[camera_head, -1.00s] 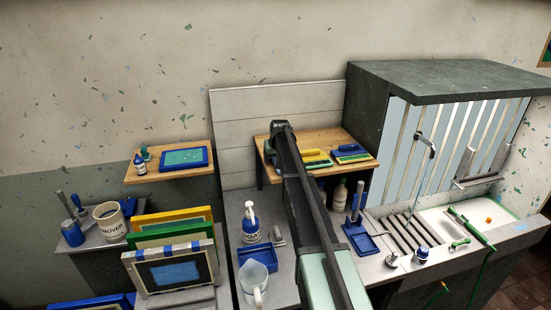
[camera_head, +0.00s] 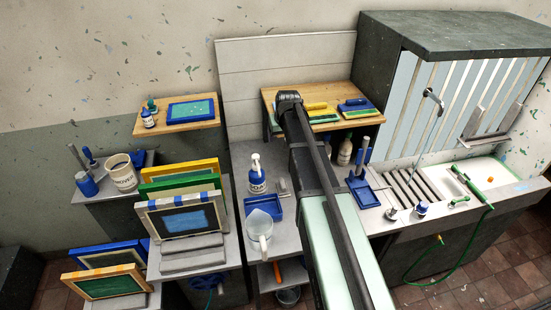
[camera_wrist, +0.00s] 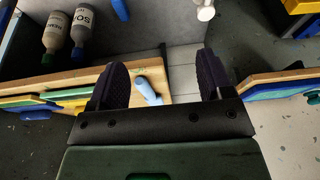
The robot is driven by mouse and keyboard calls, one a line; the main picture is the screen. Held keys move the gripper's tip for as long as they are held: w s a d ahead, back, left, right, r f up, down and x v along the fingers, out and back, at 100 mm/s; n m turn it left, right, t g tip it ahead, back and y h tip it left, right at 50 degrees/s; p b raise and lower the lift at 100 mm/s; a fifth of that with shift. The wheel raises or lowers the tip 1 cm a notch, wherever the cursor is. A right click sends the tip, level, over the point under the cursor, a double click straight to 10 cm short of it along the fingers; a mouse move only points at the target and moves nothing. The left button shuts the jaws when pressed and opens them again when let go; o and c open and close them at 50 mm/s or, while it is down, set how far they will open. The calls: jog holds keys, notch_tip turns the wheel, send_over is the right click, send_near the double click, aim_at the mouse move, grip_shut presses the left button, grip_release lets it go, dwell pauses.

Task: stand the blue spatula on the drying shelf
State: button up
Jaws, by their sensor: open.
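My gripper (camera_wrist: 155,82) is open, with its two dark fingers apart. In the head view my gripper (camera_head: 288,98) is over the left end of the upper right wooden shelf (camera_head: 268,96). In the wrist view a light-blue, handle-like object (camera_wrist: 148,92) shows between the fingers, nearer the left one, against the end of a wooden shelf (camera_wrist: 155,76). It may be the blue spatula; its far parts are hidden, and I cannot see contact with the fingers. My gripper and arm hide that spot in the head view. I cannot tell which shelf is the drying shelf.
Framed screens and a yellow item (camera_head: 316,106) lie on that shelf. Bottles (camera_head: 345,152) stand below it. A second wooden shelf (camera_head: 205,124) is to the left. A jug (camera_head: 260,228) and blue tray (camera_head: 276,206) stand below, left of my arm. A sink (camera_head: 455,183) is at right.

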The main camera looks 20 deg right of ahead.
jog(key=s+a+g, duration=0.1)
jog(key=s+a, duration=0.5)
jog(key=s, duration=0.3)
jog(key=s+a+n+g, duration=0.1)
jog(key=s+a, duration=0.5)
jog(key=s, duration=0.3)
jog(key=s+a+g, duration=0.1)
jog(key=s+a, duration=0.5)
jog(key=s, duration=0.3)
jog(key=shift+s+f+n+g, duration=0.2)
jog(key=shift+f+n+g, duration=0.1)
jog(key=shift+f, duration=0.05)
